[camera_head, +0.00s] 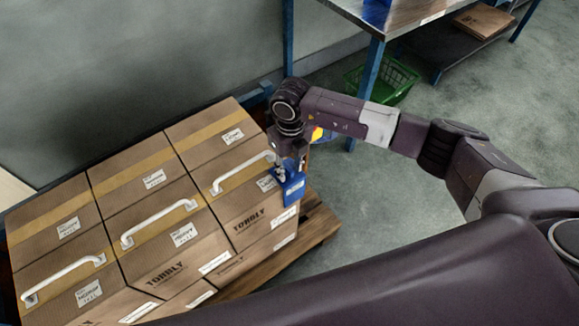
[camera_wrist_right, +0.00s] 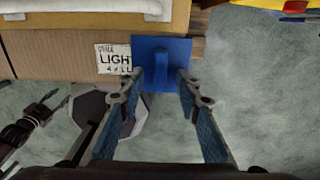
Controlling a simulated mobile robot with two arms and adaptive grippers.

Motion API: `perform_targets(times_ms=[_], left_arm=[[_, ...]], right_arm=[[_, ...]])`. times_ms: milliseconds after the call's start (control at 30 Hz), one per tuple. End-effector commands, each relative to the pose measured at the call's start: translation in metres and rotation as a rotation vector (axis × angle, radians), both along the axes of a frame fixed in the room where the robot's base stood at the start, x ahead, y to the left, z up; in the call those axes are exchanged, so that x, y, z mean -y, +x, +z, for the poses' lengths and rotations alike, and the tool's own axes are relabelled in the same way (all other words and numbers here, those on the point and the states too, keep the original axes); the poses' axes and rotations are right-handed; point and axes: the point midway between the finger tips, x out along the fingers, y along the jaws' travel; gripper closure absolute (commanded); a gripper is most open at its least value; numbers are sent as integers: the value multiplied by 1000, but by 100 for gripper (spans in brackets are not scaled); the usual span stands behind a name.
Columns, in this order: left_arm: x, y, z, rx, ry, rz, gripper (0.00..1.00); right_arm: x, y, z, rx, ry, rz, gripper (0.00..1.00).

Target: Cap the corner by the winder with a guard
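A blue corner guard (camera_head: 293,189) sits against the right-hand corner of the carton stack (camera_head: 245,215), at its upper edge. In the right wrist view the guard (camera_wrist_right: 178,48) shows as a blue plate with a raised grip between my fingertips. My right gripper (camera_wrist_right: 160,82) is open, with visible gaps between the fingers and the grip. In the head view my right gripper (camera_head: 281,172) is directly at the guard and partly covers it. A dark gripper (camera_wrist_right: 40,115), apparently my left one, shows small at the left of the wrist view. No winder can be clearly made out.
White handle-like edge pieces (camera_head: 160,222) lie on the cartons. The cartons stand on a wooden pallet (camera_head: 318,222). A yellow object (camera_head: 317,133) is partly hidden behind my right wrist. A green basket (camera_head: 395,80) stands under a metal table (camera_head: 405,15).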

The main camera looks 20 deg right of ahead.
Motion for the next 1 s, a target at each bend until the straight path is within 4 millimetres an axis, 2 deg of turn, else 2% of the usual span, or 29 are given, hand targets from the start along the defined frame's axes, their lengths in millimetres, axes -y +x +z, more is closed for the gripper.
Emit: perform_targets(times_ms=[167,600,800,1000], left_arm=[[-1,0,0,-1,1,1,60],[0,0,0,0,0,0,60],[1,0,0,0,-1,0,60],[1,0,0,0,-1,0,60]], right_arm=[[0,1,15,4,0,0,69],[1,0,102,3,1,1,69],[1,-1,118,0,0,0,69],[1,-1,120,-1,0,0,69]])
